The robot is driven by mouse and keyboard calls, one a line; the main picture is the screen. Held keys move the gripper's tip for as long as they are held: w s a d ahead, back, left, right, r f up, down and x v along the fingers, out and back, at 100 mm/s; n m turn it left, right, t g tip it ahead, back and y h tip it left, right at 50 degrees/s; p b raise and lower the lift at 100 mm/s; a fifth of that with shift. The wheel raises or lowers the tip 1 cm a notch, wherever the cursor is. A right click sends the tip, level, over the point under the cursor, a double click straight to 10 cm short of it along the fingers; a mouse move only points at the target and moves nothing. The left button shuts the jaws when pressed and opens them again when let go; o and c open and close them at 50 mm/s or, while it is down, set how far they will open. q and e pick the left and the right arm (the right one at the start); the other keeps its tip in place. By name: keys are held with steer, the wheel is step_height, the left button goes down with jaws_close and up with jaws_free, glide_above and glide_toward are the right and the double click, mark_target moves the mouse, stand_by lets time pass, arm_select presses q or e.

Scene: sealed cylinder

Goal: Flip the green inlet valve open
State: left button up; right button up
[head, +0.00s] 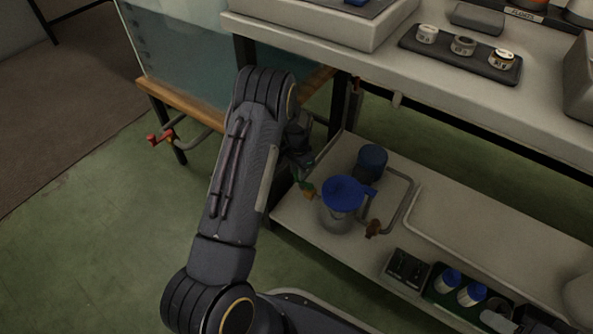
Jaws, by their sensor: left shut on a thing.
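The green inlet valve (299,181) is on the lower shelf's left end, at the brass fitting (309,191) left of a clear vessel with a blue lid (343,192). My left gripper (303,161) reaches down to it from behind my forearm and is shut on its green handle. Only a small piece of the green handle shows below the fingers. The fingers themselves are dark and partly hidden by my arm, so the handle's exact angle is hard to tell. My right gripper is not in view.
A dark blue cylinder (371,163) stands behind the vessel. A brass valve (374,229) and grey pipe are to its right. The upper bench (440,85) overhangs the shelf. A red-handled tap (160,138) sticks out at the left tank. Floor at left is clear.

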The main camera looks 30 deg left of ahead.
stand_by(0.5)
arm_select(q)
steer(key=o, duration=1)
step_height(320, 180, up, 8)
steer(key=p, duration=0.3)
steer(key=shift+p, duration=0.3)
steer(key=shift+f, duration=0.1)
